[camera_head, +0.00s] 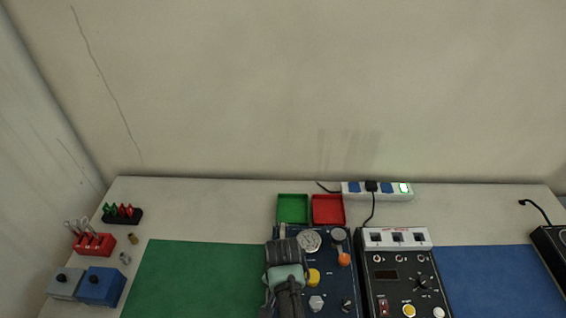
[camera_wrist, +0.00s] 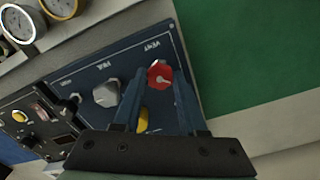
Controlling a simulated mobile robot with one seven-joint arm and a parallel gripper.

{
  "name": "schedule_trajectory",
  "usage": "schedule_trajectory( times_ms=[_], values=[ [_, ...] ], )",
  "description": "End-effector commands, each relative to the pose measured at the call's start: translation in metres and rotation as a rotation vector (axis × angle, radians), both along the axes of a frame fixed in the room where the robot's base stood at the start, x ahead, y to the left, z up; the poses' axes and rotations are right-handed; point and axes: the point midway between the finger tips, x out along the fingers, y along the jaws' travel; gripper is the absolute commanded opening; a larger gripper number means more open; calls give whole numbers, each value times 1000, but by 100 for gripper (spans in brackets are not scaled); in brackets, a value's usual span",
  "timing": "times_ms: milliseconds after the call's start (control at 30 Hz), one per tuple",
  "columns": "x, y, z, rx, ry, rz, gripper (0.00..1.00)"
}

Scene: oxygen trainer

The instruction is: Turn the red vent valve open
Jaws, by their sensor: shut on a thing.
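The red vent valve (camera_wrist: 159,74) is a round red knob with a pale mark, on the dark blue panel (camera_wrist: 95,72) beside the upside-down word VENT in the wrist view. My gripper (camera_wrist: 157,88) has one finger on each side of the knob and is shut on it. In the head view my gripper (camera_head: 285,278) is over the left part of the blue panel (camera_head: 343,290) and hides the red valve. A yellow knob (camera_wrist: 142,120) shows between the fingers, nearer the palm. A grey knob (camera_wrist: 106,93) lies to the left.
A black control box (camera_head: 395,275) stands right of the panel. Green (camera_head: 292,196) and red (camera_head: 328,197) trays and a power strip (camera_head: 365,197) lie behind. Green (camera_head: 195,275) and blue (camera_head: 495,280) mats are clear. Blue box (camera_head: 100,288) and tool holders stand far left.

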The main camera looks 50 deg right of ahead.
Motion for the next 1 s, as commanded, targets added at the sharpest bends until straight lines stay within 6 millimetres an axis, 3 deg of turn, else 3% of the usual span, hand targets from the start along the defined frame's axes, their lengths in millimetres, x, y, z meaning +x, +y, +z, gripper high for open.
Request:
schedule_trajectory(
  times_ms=[1000],
  values=[
    [0,-1,1,0,-1,952,0]
  ],
)
